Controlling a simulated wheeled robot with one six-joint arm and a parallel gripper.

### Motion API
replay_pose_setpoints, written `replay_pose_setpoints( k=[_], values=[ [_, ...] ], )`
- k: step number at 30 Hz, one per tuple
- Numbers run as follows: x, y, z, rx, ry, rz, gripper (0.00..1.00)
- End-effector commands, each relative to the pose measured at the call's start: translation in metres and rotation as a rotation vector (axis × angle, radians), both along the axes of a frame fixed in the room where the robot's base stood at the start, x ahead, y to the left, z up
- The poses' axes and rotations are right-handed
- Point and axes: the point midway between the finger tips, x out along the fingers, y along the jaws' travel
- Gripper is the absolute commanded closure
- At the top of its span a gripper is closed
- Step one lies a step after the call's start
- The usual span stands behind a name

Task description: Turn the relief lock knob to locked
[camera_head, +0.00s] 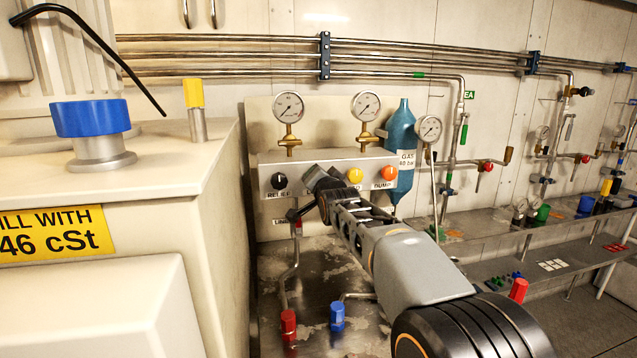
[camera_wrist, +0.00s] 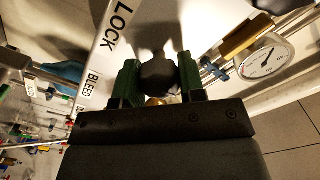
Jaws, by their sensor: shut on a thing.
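A pale control panel (camera_head: 262,162) stands against the back wall in the head view. My gripper (camera_wrist: 158,78) has two green fingers, one on each side of a black knob (camera_wrist: 158,73), and is shut on it. The printed word LOCK lies beside this knob in the wrist view. In the head view my gripper (camera_head: 316,180) reaches the panel between the black RELIEF knob (camera_head: 279,181) and the yellow knob (camera_head: 354,176). I cannot tell which way the held knob points.
An orange DUMP knob (camera_head: 389,173) sits at the panel's right end. Two gauges (camera_head: 289,107) (camera_head: 367,105) rise above the panel. A blue-green cylinder (camera_head: 401,140) stands close on the right. A large cream cabinet (camera_head: 222,240) blocks the left. Red (camera_head: 288,322) and blue (camera_head: 337,316) fittings stand below.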

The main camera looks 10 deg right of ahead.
Motion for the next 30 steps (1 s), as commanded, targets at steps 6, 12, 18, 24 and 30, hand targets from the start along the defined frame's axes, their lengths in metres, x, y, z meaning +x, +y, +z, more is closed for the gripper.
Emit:
replay_pose_setpoints(
  k=[6, 12, 18, 24, 30],
  values=[
    [0.0000, -0.0001, 0.0001, 0.036, 0.000, 0.000, 0.87],
    [0.0000, 0.0000, 0.0004, 0.043, -0.001, 0.001, 0.87],
    [0.0000, 0.0002, 0.0004, 0.044, -0.001, 0.000, 0.87],
    [0.0000, 0.0001, 0.0004, 0.042, -0.001, 0.001, 0.48],
    [0.0000, 0.0000, 0.0001, 0.042, 0.000, 0.000, 0.37]
  ],
)
